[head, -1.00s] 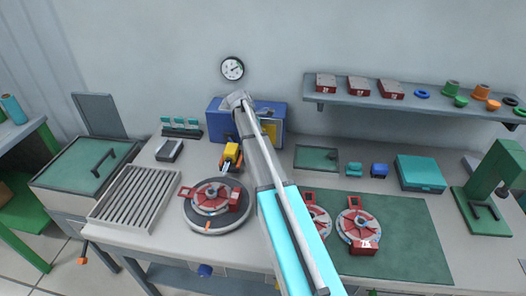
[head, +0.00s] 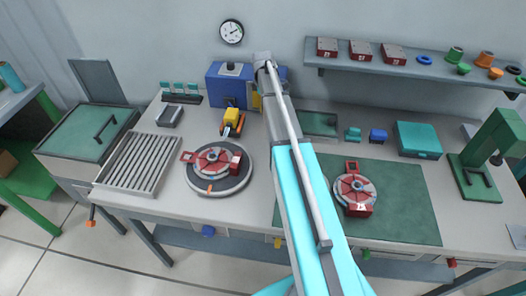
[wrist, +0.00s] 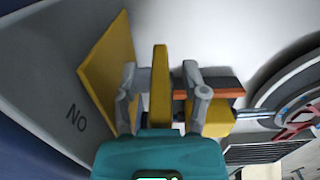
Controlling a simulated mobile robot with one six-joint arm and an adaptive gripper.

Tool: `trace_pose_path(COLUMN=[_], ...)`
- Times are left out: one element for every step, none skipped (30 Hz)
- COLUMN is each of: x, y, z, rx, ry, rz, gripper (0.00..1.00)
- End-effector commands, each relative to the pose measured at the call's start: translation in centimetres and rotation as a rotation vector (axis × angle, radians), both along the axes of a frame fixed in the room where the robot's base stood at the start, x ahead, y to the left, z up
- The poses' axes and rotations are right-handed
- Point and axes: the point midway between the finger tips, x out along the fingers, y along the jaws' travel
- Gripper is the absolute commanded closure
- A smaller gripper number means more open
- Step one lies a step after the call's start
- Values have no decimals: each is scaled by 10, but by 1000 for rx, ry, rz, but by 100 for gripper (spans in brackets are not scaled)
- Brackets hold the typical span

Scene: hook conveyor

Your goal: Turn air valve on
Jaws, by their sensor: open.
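The blue box (head: 228,83) stands at the back of the bench, with a yellow panel (head: 253,97) at its right, partly hidden by my arm. A narrow yellow bar (wrist: 160,85), apparently the air valve's lever, stands between the fingers of my gripper (wrist: 164,90). The fingers are open, one on each side of the bar; I cannot tell whether they touch it. In the head view my arm hides the gripper.
A yellow tool (head: 232,117) lies left of my arm, close to the gripper in the wrist view. A round turntable (head: 214,190) holds a red-and-grey part. A slatted tray (head: 139,161) is at left and a green mat (head: 405,215) at right. A shelf (head: 420,70) hangs above.

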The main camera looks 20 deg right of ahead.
Motion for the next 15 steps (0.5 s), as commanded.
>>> trace_pose_path(x=[-2,-2,-2,-2,-2,-2,-2,-2,-2,-2,-2,-3,-3,-3,-3], y=[-1,-1,-1,-1,-2,-2,-2,-2,-2,-2,-3,-3,-3,-3,-3], z=[-1,-1,-1,-1,-1,-2,-2,-2,-2,-3,-3,-4,-4,-4,-5], rx=[25,40,61,75,90,111,125,141,159,174,189,208,224,238,257], ry=[-15,-26,-40,-50,-61,-74,-83,-94,-108,-118,-128,-141,-151,-161,-173], rz=[-1,-1,-2,-2,-2,-2,-2,-2,-2,-2,-2,-2,-2,-2,-2], gripper=[43,43,43,43,43,43,43,43,43,43,43,43,43,43,43])
